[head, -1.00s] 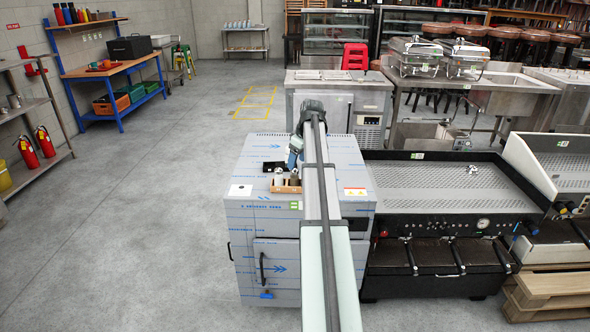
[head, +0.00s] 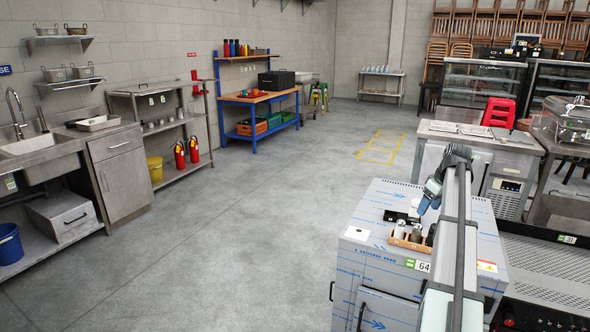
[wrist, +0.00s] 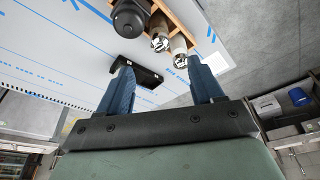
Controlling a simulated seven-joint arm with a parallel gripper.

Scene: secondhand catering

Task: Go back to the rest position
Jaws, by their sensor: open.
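My gripper (head: 430,194) is at the end of my arm, above the film-wrapped steel cabinet (head: 373,262) in the head view. In the wrist view, its two blue fingers (wrist: 163,80) stand apart with nothing gripped between them. A small wooden box (head: 412,245) stands on the cabinet top near the gripper, holding several dark and metal pieces. It also shows in the wrist view (wrist: 178,22), past the fingertips. A flat black item (head: 394,216) lies on the cabinet top and shows near the left finger in the wrist view (wrist: 148,77).
A black-edged perforated counter (head: 548,268) adjoins the cabinet at right. Open grey floor (head: 240,220) lies left, out to a sink unit (head: 122,178) and a blue workbench (head: 262,98) along the wall.

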